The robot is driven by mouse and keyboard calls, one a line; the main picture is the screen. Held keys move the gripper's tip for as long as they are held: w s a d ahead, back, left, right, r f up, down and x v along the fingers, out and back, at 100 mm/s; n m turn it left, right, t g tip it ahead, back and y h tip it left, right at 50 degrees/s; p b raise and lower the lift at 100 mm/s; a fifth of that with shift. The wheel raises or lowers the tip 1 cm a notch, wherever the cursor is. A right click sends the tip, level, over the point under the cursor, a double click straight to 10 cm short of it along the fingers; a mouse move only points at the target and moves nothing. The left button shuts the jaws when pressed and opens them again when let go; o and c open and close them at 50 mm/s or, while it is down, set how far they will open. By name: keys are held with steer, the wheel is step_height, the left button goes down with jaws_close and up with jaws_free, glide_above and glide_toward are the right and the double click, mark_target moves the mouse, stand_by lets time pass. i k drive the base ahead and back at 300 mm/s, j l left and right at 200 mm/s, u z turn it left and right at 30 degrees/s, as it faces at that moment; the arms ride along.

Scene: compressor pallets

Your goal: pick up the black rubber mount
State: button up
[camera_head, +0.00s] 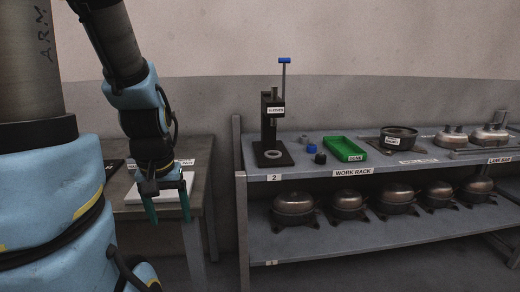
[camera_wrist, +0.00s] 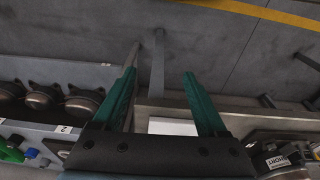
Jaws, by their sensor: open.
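The black rubber mount looks to be the small dark piece (camera_head: 320,158) on the upper shelf of the work rack (camera_head: 350,172), in front of a small blue piece (camera_head: 311,148) and left of the green tray (camera_head: 347,144). My gripper (camera_head: 168,205) is open and empty, pointing down at the left, beside the small table and well left of the rack. In the wrist view my gripper (camera_wrist: 160,75) shows two spread green fingers with nothing between them. There the blue piece (camera_wrist: 31,153) is at the lower left; I cannot clearly make out the mount.
A press stand (camera_head: 270,130) stands left of the small parts. A dark round pot (camera_head: 398,139) and metal domes (camera_head: 452,137) are farther right. Several compressors (camera_head: 397,198) fill the lower shelf. A white board (camera_head: 140,193) lies on the left table (camera_head: 195,160). Floor shows between table and rack.

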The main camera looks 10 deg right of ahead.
mark_target(320, 158)
steer(key=l+u, duration=0.15)
steer(key=u, duration=0.8)
steer(key=k+l+u, duration=0.25)
steer(key=l+u, duration=0.15)
steer(key=k+l+u, duration=0.75)
steer(key=k+l, duration=0.25)
steer(key=k, duration=0.25)
steer(key=k+l+u, duration=0.1)
steer(key=k, duration=0.4)
steer(key=k+l+u, duration=0.1)
steer(key=k+l, duration=0.2)
steer(key=k, duration=0.2)
